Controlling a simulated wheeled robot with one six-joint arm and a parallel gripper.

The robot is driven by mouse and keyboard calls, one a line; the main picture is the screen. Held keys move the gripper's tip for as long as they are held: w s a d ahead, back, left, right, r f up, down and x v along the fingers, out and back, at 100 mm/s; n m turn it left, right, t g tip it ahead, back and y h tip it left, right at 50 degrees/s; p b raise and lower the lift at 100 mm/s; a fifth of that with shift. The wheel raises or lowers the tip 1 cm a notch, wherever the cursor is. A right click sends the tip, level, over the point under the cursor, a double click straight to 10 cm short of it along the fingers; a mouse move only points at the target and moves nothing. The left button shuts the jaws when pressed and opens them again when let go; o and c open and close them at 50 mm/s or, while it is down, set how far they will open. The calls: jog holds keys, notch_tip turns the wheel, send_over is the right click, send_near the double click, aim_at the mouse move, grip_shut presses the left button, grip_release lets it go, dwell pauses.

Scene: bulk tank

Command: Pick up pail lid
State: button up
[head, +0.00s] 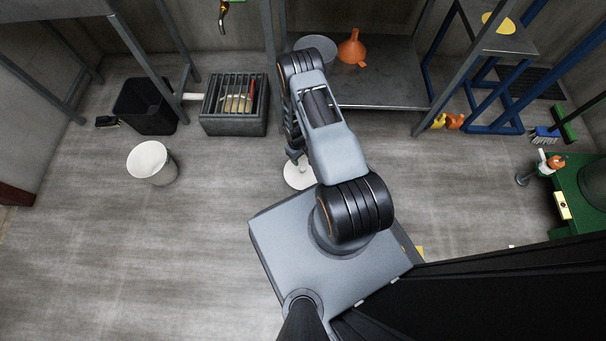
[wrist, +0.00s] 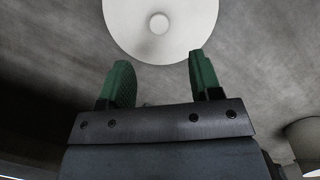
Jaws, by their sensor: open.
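The pail lid is a round white disc with a small knob at its middle. In the head view the lid (head: 299,181) lies on the floor just beyond my base, partly hidden by my arm. In the wrist view the lid (wrist: 185,38) is at the top middle, with its upper part cut off. My gripper (wrist: 160,62) is open and empty, its two green fingers apart, with the lid's near edge showing between and beyond the tips. In the head view my gripper (head: 296,158) is above the lid, small and mostly hidden by my arm.
A white open pail (head: 152,163) stands on the floor at left. Behind it are a black bin (head: 145,105) and a grated grey box (head: 234,120). A metal bench with an orange funnel (head: 351,50) stands beyond my arm. The floor between pail and lid is clear.

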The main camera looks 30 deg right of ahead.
aim_at(303, 168)
jog(key=f+b, duration=0.1)
jog(key=f, duration=0.2)
jog(key=s+f+b, duration=0.1)
jog(key=f+b, duration=0.1)
jog(key=f, duration=0.1)
jog(key=f+b, duration=0.2)
jog(key=f, duration=0.2)
jog(key=shift+s+d+f, duration=0.1)
jog(key=shift+s+d, duration=0.15)
jog(key=shift+c, duration=0.5)
jog(key=c, duration=0.9)
